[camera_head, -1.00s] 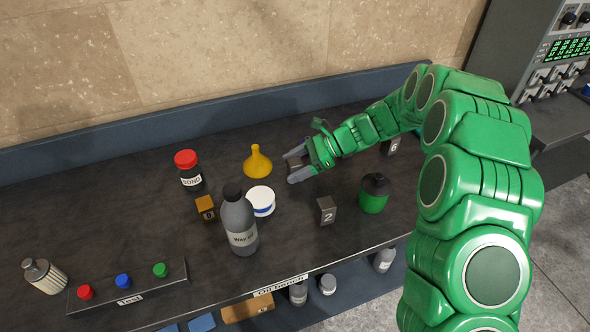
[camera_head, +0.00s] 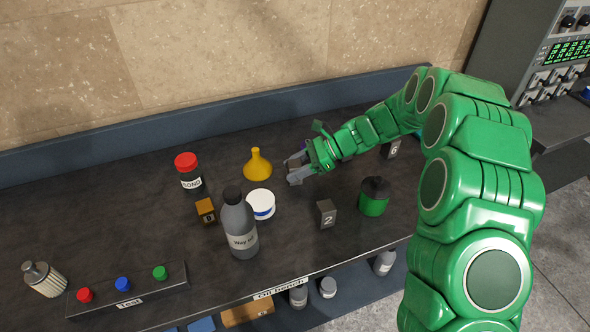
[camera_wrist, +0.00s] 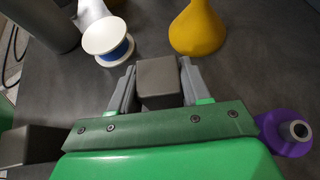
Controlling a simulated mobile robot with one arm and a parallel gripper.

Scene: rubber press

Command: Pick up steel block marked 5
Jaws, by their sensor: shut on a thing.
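A plain grey steel block (camera_wrist: 158,80) sits between the fingers of my gripper (camera_wrist: 160,88) in the wrist view. Both fingers touch its sides. No number shows on its visible faces, so I cannot tell whether it is marked 5. In the head view my gripper (camera_head: 297,170) is low over the bench, just right of the yellow funnel, and its fingers largely hide the block. Other grey blocks marked 2 (camera_head: 327,213) and 6 (camera_head: 392,148) stand apart on the bench.
Near my gripper are the yellow funnel (camera_head: 257,165), a white and blue spool (camera_head: 261,204) and a purple object (camera_wrist: 288,133). The way oil bottle (camera_head: 239,225), bond jar (camera_head: 189,172), green can (camera_head: 374,197) and orange block (camera_head: 206,210) stand around. The bench's back left is clear.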

